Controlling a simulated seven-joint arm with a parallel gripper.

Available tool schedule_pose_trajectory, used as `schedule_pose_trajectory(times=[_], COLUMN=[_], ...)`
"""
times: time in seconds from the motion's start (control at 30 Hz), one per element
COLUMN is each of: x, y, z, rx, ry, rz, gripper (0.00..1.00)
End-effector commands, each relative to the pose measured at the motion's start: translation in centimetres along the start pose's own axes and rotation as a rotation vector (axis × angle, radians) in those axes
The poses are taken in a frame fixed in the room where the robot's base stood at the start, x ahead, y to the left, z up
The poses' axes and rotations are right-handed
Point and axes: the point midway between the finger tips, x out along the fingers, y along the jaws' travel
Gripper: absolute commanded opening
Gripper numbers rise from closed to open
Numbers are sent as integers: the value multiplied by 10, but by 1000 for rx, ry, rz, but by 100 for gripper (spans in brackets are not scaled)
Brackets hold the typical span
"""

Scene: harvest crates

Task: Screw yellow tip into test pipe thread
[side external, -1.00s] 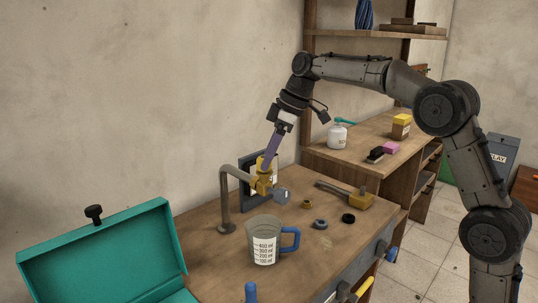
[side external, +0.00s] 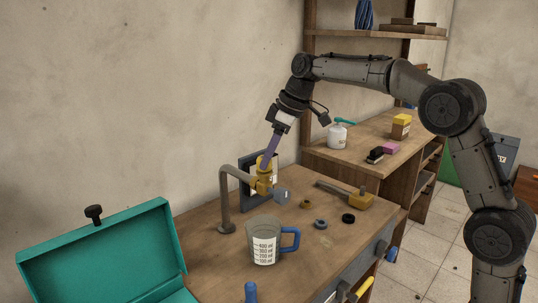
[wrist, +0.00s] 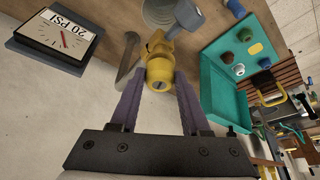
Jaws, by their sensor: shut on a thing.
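The test pipe (side external: 224,195) is a bent grey pipe standing on the workbench, with a yellow fitting (side external: 262,186) at its end and a grey-blue handle (side external: 282,196) beside that. My gripper (side external: 267,163), with purple fingers, comes down from above and is shut on the yellow tip (side external: 265,164) directly over the fitting. In the wrist view the yellow tip (wrist: 160,72) sits between the two fingertips, in line with the fitting, and the grey pipe (wrist: 128,58) runs off beside it. The thread itself is hidden, so I cannot tell how deep the tip sits.
A measuring jug (side external: 263,240) with a blue handle stands in front of the pipe. A dark-framed gauge (wrist: 55,38) reading 20 PSI is behind. An open teal case (side external: 100,250) is at front left.

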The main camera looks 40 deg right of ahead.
Motion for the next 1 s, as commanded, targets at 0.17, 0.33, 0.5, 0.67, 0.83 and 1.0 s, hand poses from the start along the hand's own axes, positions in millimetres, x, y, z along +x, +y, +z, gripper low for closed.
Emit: schedule_pose_trajectory(times=[0.17,0.33,0.5,0.67,0.83,1.0], x=[0,0,0,0,0,1], y=[-1,-2,-2,-2,-3,-3], z=[0,0,0,0,0,0], rx=[38,129,139,153,249,278], ry=[-1,-1,0,0,-1,0], rz=[17,54,58,65,105,116], gripper=[15,15,15,15,15,15])
